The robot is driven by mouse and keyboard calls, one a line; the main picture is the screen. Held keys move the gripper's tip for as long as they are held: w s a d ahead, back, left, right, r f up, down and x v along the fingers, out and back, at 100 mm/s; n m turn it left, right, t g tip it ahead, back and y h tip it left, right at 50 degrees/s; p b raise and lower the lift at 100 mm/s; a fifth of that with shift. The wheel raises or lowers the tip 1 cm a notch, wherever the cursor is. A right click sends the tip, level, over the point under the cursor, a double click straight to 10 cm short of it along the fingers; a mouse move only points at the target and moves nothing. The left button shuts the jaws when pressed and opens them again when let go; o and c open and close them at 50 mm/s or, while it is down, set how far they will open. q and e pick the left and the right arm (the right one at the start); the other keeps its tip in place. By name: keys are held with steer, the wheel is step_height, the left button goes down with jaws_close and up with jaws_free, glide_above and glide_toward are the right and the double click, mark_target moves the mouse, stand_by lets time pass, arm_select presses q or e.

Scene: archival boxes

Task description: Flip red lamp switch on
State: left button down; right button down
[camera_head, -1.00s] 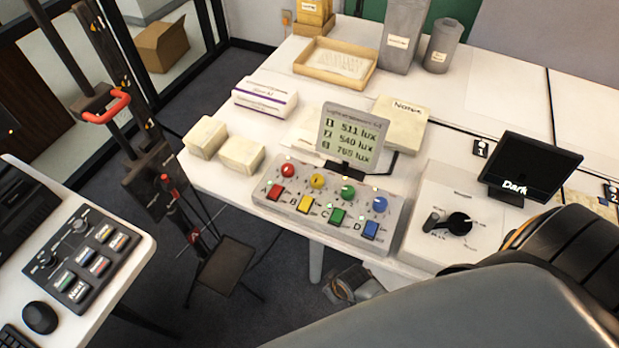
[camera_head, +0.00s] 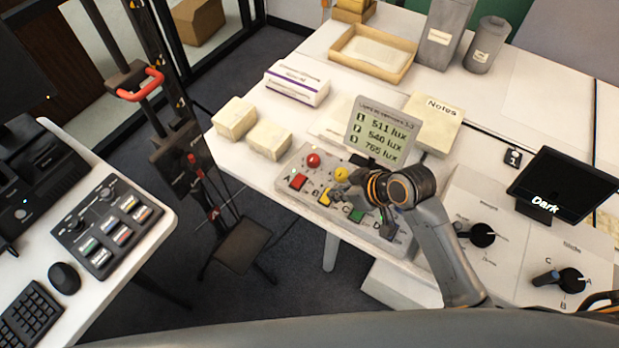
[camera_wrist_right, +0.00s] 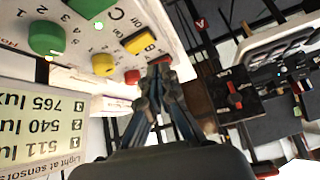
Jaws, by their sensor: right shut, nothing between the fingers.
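The control panel (camera_head: 280,184) has a row of round knobs and a row of square switches. The red switch (camera_head: 298,181) is at its left end, below the red knob (camera_head: 313,160). The yellow switch (camera_head: 325,196) is to its right. My right gripper (camera_wrist_right: 160,74) is shut and empty. In the right wrist view its fingertips are close to the red knob (camera_wrist_right: 132,77) and the yellow switch (camera_wrist_right: 140,42); contact cannot be told. The red switch is not clear there. In the head view my right wrist covers the panel's right part. My left gripper is not in view.
A lux display (camera_head: 382,132) stands behind the panel. Two cream blocks (camera_head: 268,140) lie to its left. Dial boxes and a dark screen reading "Dark" (camera_head: 562,187) are at right. A separate desk with a button panel (camera_head: 107,228) is at left.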

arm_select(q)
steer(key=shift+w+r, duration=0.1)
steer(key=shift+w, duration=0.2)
arm_select(e)
steer(key=w+a+r+n+y, duration=0.1)
steer(key=w+r+n, duration=0.1)
steer(key=r, duration=0.3)
steer(key=shift+w+a+r+y, duration=0.25)
steer(key=shift+w+a+y, duration=0.05)
steer(key=shift+w, duration=0.45)
steer(key=p, duration=0.2)
glide_above(295, 182)
steer(key=s+d, duration=0.2)
step_height(295, 182, down, 7)
steer(key=shift+d+r, duration=0.1)
steer(key=shift+d, duration=0.05)
step_height(295, 182, down, 3)
steer(key=shift+w+f, duration=0.1)
steer(key=shift+f, duration=0.55)
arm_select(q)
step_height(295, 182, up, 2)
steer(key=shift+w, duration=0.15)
